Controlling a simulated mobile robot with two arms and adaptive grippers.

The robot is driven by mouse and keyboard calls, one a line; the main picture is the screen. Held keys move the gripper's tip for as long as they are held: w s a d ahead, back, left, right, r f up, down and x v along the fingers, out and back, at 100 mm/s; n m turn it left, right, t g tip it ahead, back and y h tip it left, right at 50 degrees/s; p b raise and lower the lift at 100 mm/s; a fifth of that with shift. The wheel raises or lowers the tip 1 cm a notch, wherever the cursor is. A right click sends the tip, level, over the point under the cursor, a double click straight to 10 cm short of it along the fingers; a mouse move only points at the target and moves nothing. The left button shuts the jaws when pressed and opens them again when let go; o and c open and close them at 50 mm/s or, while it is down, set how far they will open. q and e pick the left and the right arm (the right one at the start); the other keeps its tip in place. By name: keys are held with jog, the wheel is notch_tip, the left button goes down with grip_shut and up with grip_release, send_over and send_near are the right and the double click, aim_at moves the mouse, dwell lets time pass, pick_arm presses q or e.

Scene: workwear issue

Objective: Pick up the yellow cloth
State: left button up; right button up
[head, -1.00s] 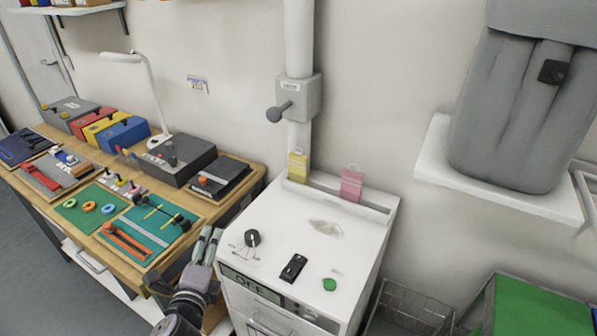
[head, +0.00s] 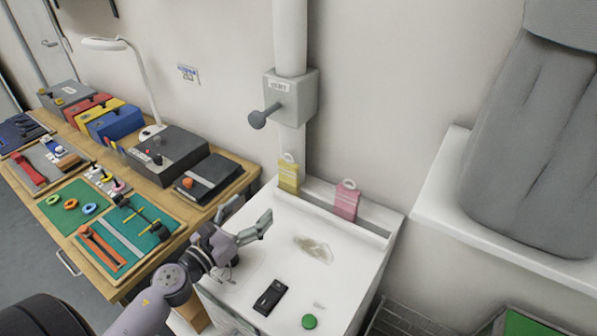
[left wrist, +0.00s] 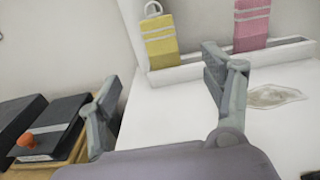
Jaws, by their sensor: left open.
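The yellow cloth (head: 289,174) hangs by a pale loop at the back left of the white cabinet top, beside the vent pipe. It also shows in the left wrist view (left wrist: 159,42), upper middle, beyond the fingers. My left gripper (head: 254,226) is over the left part of the cabinet top, in front of the cloth and apart from it. In the left wrist view its two fingers (left wrist: 160,105) are spread with nothing between them. My right gripper is not in view.
A pink cloth (head: 345,199) hangs right of the yellow one. On the cabinet top (head: 345,275) lie a clear flat bag (head: 314,249), a black device (head: 270,297) and a green button (head: 309,321). A grey vent box (head: 290,97) with a lever is above. A crowded workbench (head: 150,187) is left.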

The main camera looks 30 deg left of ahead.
pick_arm(q)
jog(key=p, duration=0.3)
send_near(287, 174)
jog(key=w, duration=0.6)
jog(key=shift+d+p, duration=0.35)
jog(key=shift+d, duration=0.05)
jog(key=shift+w+r, duration=0.1)
jog(key=shift+w, duration=0.15)
jog(key=w, duration=0.3)
jog(key=w+p, duration=0.1)
jog(key=shift+w+d+f, duration=0.25)
jog(key=shift+w+d, duration=0.1)
jog(key=shift+s, duration=0.1)
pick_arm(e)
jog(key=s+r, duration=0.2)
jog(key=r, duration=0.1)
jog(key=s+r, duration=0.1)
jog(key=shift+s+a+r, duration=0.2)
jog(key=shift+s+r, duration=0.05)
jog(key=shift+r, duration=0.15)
pick_arm(q)
jog(key=shift+c, duration=0.4)
jog(key=shift+c, duration=0.6)
jog(key=c, duration=0.9)
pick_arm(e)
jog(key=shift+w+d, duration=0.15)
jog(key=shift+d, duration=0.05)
